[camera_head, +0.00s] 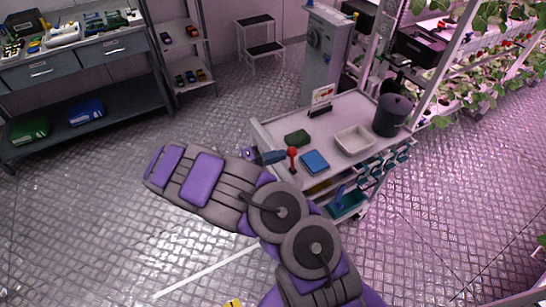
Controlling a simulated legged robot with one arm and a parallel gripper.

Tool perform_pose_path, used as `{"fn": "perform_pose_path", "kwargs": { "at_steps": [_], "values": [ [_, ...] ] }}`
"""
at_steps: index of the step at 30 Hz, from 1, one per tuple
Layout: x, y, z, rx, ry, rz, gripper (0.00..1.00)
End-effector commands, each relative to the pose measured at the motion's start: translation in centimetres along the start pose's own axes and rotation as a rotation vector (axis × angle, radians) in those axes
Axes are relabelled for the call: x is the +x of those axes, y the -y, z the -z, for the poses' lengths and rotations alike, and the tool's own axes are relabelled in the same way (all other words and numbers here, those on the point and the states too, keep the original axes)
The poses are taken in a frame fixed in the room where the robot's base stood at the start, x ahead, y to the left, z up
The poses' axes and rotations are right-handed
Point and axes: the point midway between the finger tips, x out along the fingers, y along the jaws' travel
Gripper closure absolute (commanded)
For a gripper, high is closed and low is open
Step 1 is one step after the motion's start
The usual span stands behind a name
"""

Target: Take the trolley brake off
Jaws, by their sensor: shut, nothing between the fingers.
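The trolley (258,131) stands right of centre, a pale-topped cart with a lower shelf. A lever with a red knob (292,152) stands upright at its near left side; it looks like the brake lever, though its base is partly hidden. My gripper (276,156) shows as a small dark blue-grey shape just left of the red knob, partly behind my own arm. It is shut and holds nothing. Its tips look close to the lever; I cannot tell whether they touch it.
On the trolley top are a green pad (297,137), a blue box (315,161), a white tray (354,140), a dark bucket (392,115) and a small sign (321,101). A workbench (90,54) stands at the left, plant racks at the right. Floor left of the trolley is clear.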

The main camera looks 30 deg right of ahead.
Motion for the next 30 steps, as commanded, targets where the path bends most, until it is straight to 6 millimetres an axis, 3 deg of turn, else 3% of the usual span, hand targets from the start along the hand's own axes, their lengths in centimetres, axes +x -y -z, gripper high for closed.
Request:
{"fn": "perform_pose_path", "kwargs": {
  "at_steps": [30],
  "values": [
    [1.5,-0.8,0.3,-0.022,0.001,0.143,1.00]
  ]
}}
